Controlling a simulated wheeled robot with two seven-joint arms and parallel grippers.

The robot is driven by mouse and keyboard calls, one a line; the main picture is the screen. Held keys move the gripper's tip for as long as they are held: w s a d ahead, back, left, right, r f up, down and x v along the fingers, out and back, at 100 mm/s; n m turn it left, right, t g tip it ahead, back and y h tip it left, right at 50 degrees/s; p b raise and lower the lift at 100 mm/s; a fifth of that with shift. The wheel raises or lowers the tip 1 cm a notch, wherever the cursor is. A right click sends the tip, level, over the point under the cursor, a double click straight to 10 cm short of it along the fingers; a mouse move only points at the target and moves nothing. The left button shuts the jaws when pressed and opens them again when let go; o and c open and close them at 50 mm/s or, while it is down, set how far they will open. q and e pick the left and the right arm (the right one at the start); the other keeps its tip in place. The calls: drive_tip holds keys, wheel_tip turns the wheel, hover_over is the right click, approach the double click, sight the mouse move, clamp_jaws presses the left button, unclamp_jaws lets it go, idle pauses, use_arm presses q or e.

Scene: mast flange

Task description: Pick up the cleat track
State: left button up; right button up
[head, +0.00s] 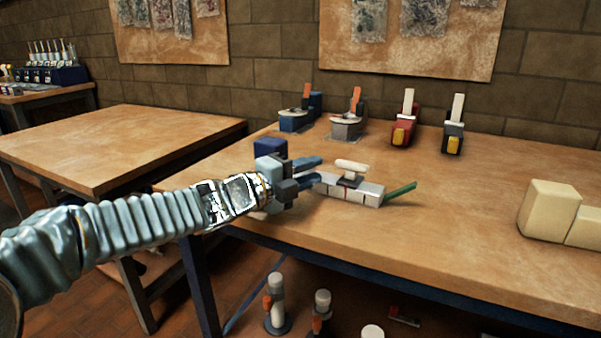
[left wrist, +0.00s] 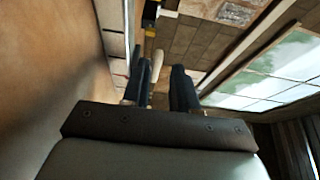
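A pale grey, blocky bar (head: 362,192), which appears to be the cleat track, lies on the wooden table. A cream rounded piece (head: 352,166) sits on top of it, and a green strip (head: 401,190) sticks out at its right end. My left gripper (head: 318,171) is at the bar's left end, its two dark blue fingers apart and pointing right. In the left wrist view the fingers (left wrist: 160,82) are also apart, with the cream piece (left wrist: 157,66) showing between and beyond their tips. Whether a finger touches the bar I cannot tell. My right gripper is not in view.
The wooden table (head: 465,240) has clear room in front of and right of the bar. A dark blue block (head: 270,147) is behind my left gripper. Several clamp-like devices (head: 404,128) stand along the back. Cream blocks (head: 548,211) stand at the right.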

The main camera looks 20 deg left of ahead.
sight(335, 164)
use_arm(q)
drive_tip(key=x, duration=0.5)
drive_tip(key=shift+s+d, duration=0.1)
drive_tip(key=shift+d, duration=0.2)
clamp_jaws()
